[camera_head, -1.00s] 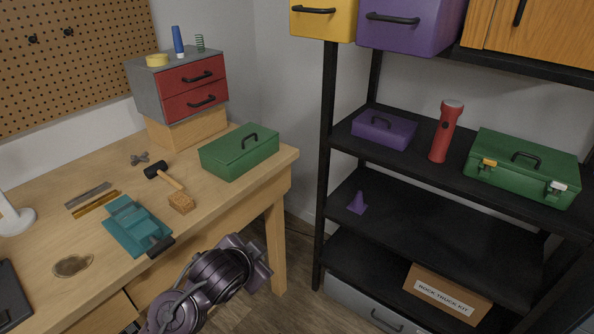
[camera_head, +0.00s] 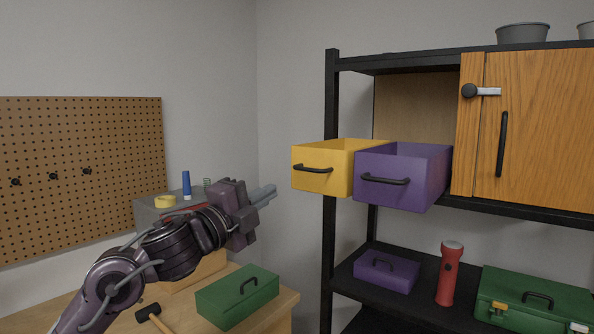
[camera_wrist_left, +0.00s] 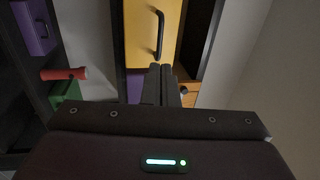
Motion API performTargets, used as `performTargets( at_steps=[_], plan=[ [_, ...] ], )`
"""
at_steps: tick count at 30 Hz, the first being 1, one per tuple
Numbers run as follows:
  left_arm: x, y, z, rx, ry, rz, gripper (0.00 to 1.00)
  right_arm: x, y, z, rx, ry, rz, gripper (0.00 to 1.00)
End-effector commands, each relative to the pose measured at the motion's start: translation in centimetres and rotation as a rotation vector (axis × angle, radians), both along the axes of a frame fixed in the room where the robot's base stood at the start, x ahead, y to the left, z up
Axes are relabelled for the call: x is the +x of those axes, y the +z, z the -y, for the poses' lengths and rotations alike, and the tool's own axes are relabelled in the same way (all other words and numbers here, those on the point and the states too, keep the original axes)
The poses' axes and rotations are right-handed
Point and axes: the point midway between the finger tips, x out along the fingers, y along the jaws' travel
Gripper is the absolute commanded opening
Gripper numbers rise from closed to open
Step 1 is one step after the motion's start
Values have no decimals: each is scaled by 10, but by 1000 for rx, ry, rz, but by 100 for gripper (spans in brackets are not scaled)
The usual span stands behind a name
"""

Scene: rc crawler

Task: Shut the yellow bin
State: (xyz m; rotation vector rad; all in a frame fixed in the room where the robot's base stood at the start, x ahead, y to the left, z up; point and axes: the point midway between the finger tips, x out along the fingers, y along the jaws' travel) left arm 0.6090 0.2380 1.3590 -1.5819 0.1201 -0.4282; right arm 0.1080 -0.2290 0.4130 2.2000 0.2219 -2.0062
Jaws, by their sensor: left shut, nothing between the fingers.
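The yellow bin (camera_head: 316,180) is an open-topped drawer with a black handle, sticking out from the upper level of the black shelf. In the head view it stands left of the purple bin (camera_head: 403,178), which also sticks out. My left gripper (camera_head: 270,193) is shut and empty, left of the yellow bin's front and apart from it. In the left wrist view the yellow bin's front (camera_wrist_left: 140,38) and handle lie just ahead of my left fingertips (camera_wrist_left: 160,70). My right gripper is not in view.
A wooden cabinet door (camera_head: 540,130) with a latch is right of the bins. Below, the shelf holds a purple box (camera_head: 386,270), a red flashlight (camera_head: 449,274) and a green toolbox (camera_head: 530,300). A green box (camera_head: 237,296) and a drawer unit (camera_head: 150,212) sit on the workbench.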

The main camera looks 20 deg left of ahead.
Motion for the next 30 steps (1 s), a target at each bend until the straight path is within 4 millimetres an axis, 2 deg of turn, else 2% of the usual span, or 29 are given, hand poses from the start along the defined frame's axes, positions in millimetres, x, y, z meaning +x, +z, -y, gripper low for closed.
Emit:
performTargets(
  at_steps=[1, 6, 14, 19, 30],
  plan=[
    [10, 9, 5, -5, -3, -1, 0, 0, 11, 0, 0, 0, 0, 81],
    [45, 15, 17, -5, -2, -2, 0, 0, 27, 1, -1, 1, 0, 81],
    [82, 21, 31, -2, -1, -2, 0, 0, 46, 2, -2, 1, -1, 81],
    [92, 20, 34, -1, 1, -1, 0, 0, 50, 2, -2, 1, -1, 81],
    [93, 19, 34, 0, 1, -1, 0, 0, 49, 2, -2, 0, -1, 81]
  ],
)
